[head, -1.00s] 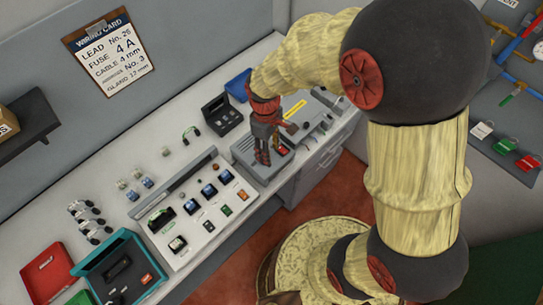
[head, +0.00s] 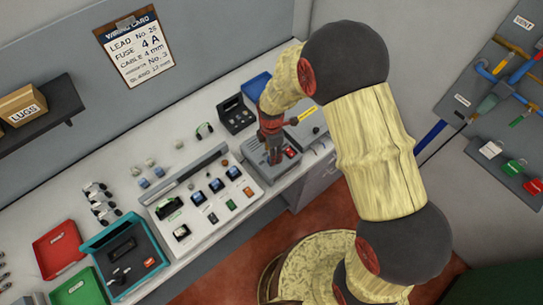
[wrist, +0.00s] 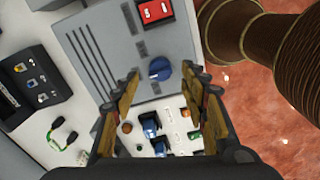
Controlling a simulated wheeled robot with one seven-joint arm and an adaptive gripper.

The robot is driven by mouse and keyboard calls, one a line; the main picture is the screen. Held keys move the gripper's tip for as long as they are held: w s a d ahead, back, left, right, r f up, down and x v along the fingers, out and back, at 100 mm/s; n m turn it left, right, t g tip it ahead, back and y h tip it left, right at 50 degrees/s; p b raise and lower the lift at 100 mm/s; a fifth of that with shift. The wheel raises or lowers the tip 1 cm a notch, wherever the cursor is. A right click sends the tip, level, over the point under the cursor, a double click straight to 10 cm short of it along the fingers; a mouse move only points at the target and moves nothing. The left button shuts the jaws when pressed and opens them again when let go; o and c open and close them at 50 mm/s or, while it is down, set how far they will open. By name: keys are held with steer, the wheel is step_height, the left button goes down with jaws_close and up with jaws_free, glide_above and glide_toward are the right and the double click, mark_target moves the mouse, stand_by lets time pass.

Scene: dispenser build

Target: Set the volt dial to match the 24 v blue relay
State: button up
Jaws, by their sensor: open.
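A blue round dial (wrist: 160,69) sits on the grey box (wrist: 92,45), below a red rocker switch (wrist: 155,12) in the wrist view. My gripper (wrist: 164,88) is open and empty. Its fingers frame the space just in front of the dial, one to each side, and do not appear to touch it. In the head view my gripper (head: 273,155) is over the grey box (head: 256,166) and hides the dial. Small blue blocks (head: 158,171) stand on the bench; I cannot tell whether they are relays. No volt marking is readable.
A white panel (head: 160,216) with blue-faced parts stands beside the box. A black holder (head: 237,115) and a looped cable (head: 204,130) lie behind. Red (head: 59,228) and teal (head: 85,246) trays are at left. A wiring card (head: 139,50) hangs on the wall.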

steer(key=shift+f, duration=1.6)
steer(key=shift+c, duration=0.7)
jaws_close()
